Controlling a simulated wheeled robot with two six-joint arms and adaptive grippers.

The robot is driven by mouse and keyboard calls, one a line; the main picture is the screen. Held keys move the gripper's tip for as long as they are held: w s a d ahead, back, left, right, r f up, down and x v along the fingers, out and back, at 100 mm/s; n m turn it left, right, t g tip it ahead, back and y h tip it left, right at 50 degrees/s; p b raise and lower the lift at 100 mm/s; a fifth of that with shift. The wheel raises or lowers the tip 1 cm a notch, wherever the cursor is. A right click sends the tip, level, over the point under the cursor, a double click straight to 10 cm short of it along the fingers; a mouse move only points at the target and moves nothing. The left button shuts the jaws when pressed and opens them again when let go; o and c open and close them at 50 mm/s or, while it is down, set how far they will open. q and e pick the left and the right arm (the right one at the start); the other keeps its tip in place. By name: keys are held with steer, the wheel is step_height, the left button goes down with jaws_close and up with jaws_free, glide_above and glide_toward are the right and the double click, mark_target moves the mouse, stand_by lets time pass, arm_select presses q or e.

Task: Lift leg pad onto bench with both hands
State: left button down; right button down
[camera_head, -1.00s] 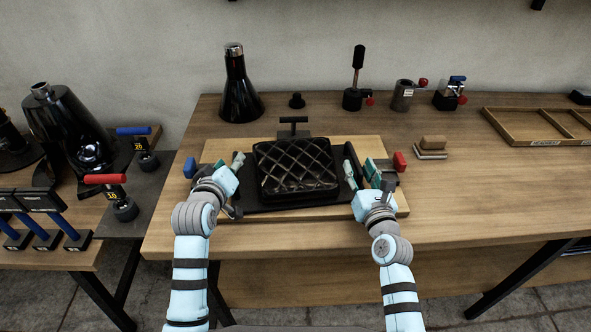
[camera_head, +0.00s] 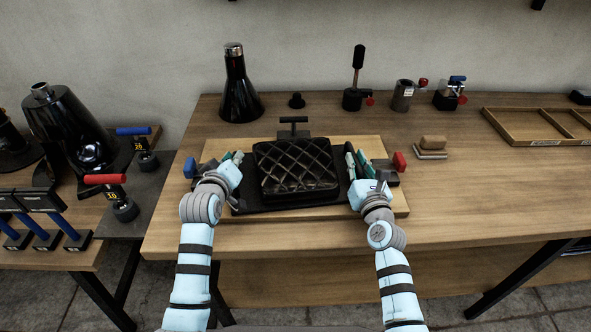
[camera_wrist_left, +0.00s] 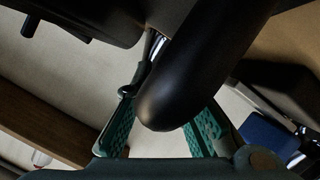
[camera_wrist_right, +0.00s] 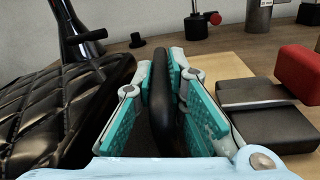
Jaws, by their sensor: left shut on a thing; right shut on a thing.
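The leg pad (camera_head: 297,170), black with diamond quilting, lies flat on the wooden board on the bench. Its quilted top also shows in the right wrist view (camera_wrist_right: 65,105). My left gripper (camera_head: 237,160) is at its left side. In the left wrist view, a rounded black bar (camera_wrist_left: 185,85) stands between the green fingers. My right gripper (camera_head: 352,160) is at the right side, shut on a similar upright black bar (camera_wrist_right: 159,95). Both bars appear to be side handles of the pad; how they join it is hidden.
A wooden board (camera_head: 392,200) lies under the pad. A blue-ended clamp (camera_head: 190,168) and a red-ended clamp (camera_head: 399,162) flank it, close outside my grippers. A black T-handle (camera_head: 293,121) stands behind. A black cone (camera_head: 238,95) is at the back. The bench's right front is clear.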

arm_select(q)
steer(key=shift+r, duration=0.1)
arm_select(e)
steer(key=shift+r, duration=0.1)
